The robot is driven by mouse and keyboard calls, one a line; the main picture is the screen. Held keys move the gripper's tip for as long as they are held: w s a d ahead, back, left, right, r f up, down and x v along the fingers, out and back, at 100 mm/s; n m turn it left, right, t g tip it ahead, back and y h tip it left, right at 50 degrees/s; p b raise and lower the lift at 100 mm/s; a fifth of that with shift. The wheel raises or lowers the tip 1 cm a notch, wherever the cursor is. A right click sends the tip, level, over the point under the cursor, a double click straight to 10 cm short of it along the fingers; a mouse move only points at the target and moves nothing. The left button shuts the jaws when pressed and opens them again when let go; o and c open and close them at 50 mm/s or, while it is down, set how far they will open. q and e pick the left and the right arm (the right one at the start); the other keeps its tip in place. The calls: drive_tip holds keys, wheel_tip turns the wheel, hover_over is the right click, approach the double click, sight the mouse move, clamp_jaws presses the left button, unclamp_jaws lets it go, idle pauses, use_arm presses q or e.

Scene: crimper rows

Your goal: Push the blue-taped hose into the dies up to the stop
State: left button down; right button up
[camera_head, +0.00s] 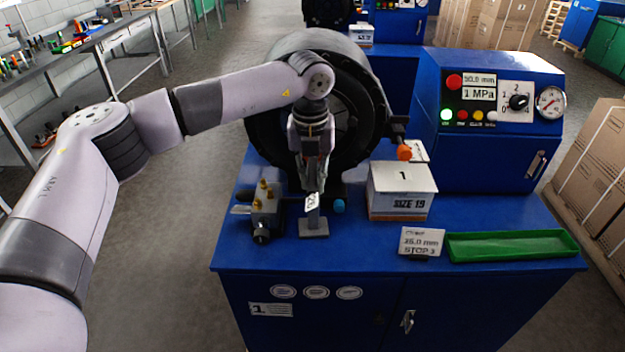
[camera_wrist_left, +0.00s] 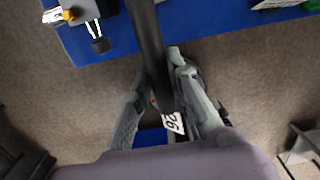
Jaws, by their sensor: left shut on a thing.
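My left gripper (camera_head: 314,188) hangs in front of the round black crimper head (camera_head: 372,105). In the left wrist view the left gripper (camera_wrist_left: 158,72) is shut around a black hose (camera_wrist_left: 147,30), with a white tag marked 26 (camera_wrist_left: 173,123) near it. A blue patch shows between the fingers; I cannot tell if it is tape. In the head view a white tag (camera_head: 312,201) shows just below the fingers, and a small blue round end (camera_head: 339,206) lies to their right. The arm hides the dies, so the hose's position relative to them cannot be told. My right gripper is out of view.
A grey stand (camera_head: 314,226) and a metal block with brass fittings (camera_head: 265,212) are on the blue bench (camera_head: 350,250). To the right are a SIZE 19 box (camera_head: 400,192), a 35.0 mm STOP 3 sign (camera_head: 421,242), a green tray (camera_head: 512,245) and the control panel (camera_head: 492,98).

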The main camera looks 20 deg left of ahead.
use_arm(q)
drive_tip(key=shift+w+a, duration=0.2)
drive_tip(key=shift+w, duration=0.5)
drive_tip(key=shift+r+p, duration=0.3)
drive_tip(key=shift+p, duration=0.05)
drive_tip(key=c, duration=1.4)
unclamp_jaws()
drive_tip(key=shift+c, duration=0.2)
drive_tip(key=shift+s+f, duration=0.1)
drive_tip(key=o, duration=1.2)
